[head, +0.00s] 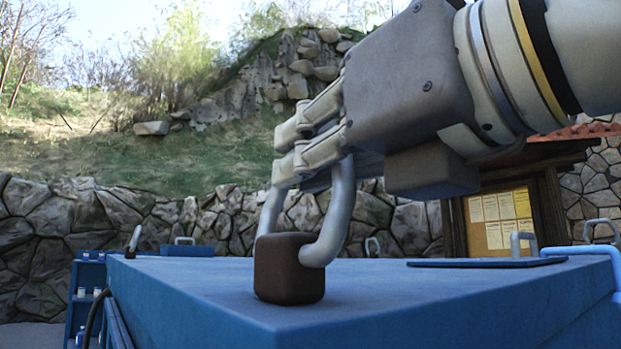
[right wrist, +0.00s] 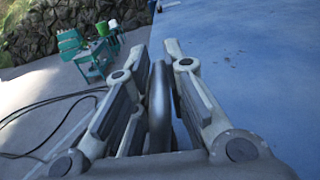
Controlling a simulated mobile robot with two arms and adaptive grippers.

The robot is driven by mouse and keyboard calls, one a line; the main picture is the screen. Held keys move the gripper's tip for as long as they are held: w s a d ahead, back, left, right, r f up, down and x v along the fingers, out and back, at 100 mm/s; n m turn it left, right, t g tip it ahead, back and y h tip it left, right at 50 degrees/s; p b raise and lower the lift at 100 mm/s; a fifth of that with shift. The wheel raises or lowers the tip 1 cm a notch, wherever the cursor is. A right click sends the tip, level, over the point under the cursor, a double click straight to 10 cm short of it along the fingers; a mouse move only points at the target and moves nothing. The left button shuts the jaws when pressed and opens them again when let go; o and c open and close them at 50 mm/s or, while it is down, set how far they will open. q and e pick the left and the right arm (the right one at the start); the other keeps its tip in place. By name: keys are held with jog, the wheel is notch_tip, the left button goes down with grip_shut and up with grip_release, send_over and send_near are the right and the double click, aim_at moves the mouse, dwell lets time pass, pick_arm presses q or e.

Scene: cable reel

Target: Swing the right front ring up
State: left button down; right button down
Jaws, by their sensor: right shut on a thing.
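The right front ring (head: 340,205) is a thick grey metal loop. It passes through a dark brown block (head: 288,270) on the near corner of the big blue box's top (head: 420,310). The ring stands up from the block. My right gripper (head: 288,150) comes in from the upper right and is shut on the ring's upper part, which its fingers partly hide. In the right wrist view the ring (right wrist: 159,105) shows as a dark grey bar between the fingers (right wrist: 160,60). My left gripper is not in view.
Other rings (head: 135,240) and small handles (head: 525,242) stand on the blue top. A blue shelf (head: 85,270) with bottles is at the left. Behind are a stone wall (head: 40,220) and notice board (head: 500,220). Dark cables (right wrist: 40,105) and a green stand (right wrist: 88,55) show on the ground.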

jog(key=shift+s+a+n+b, duration=0.15)
jog(key=shift+n+b, duration=0.15)
jog(key=shift+b, duration=0.2)
jog(key=shift+r, duration=0.1)
jog(key=shift+a, duration=0.1)
jog(key=c, duration=1.7)
grip_release()
jog(key=shift+s+r, duration=0.1)
jog(key=shift+o, duration=1.2)
jog(key=shift+d, duration=0.2)
